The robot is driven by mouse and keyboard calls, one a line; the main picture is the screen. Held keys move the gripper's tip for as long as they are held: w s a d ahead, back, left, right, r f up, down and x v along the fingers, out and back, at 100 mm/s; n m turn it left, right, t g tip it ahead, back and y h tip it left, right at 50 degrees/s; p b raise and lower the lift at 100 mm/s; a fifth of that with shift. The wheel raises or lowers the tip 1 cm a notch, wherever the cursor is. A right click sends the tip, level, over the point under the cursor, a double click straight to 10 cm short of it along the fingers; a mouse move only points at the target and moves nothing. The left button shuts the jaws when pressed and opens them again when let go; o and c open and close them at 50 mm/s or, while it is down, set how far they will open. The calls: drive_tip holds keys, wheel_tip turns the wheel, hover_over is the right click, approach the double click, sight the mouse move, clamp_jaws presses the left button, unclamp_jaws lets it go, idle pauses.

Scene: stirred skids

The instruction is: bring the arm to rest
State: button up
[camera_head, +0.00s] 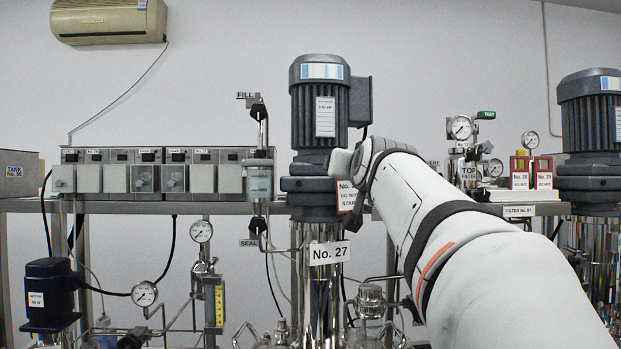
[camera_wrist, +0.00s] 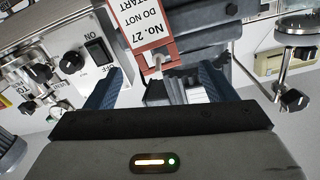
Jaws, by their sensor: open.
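My gripper (camera_wrist: 158,88) shows in the wrist view with its two blue fingers spread apart and nothing held between them. A red-framed tag (camera_wrist: 150,30) reading "No. 27 DO NOT START" is upside down in that view, just beyond the fingertips. Whether the fingers touch anything is unclear. In the head view my white arm reaches from the lower right to the No. 27 motor (camera_head: 320,75), and my wrist hides most of the gripper. Part of the red tag (camera_head: 347,196) shows below my wrist, in front of the motor's lower part.
A row of switch boxes (camera_head: 150,172) lines the shelf (camera_head: 110,206) to the left; a box with knobs (camera_wrist: 75,50) is close by in the wrist view. A sight glass (camera_head: 260,180) stands left of the motor. Gauges (camera_head: 461,128) and red tags (camera_head: 520,172) are to the right.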

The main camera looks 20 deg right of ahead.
drive_tip(key=s+a+f+n+g+y, duration=0.1)
drive_tip(key=s+a+f+g, duration=0.15)
drive_tip(key=f, duration=0.55)
drive_tip(key=s+a+f+n+g+y, duration=0.15)
drive_tip(key=a+f, duration=0.25)
drive_tip(key=f, duration=0.4)
drive_tip(key=s+a+f+g+y, duration=0.1)
drive_tip(key=s+a+f+g, duration=0.15)
drive_tip(key=f, duration=0.65)
drive_tip(key=s+a+f+n+g, duration=0.1)
drive_tip(key=s+a+f+g, duration=0.2)
drive_tip(key=s+f, duration=0.5)
drive_tip(key=s+a+f+n+g+y, duration=0.1)
drive_tip(key=s+a+f+g, duration=0.3)
drive_tip(key=s+f, duration=0.5)
wheel_tip(320, 180, down, 8)
drive_tip(key=shift+s+f+n+g+b, duration=0.1)
drive_tip(key=shift+s+n+g+b, duration=0.2)
drive_tip(key=shift+n, duration=0.25)
drive_tip(key=shift+w+y, duration=0.1)
drive_tip(key=shift+y, duration=0.15)
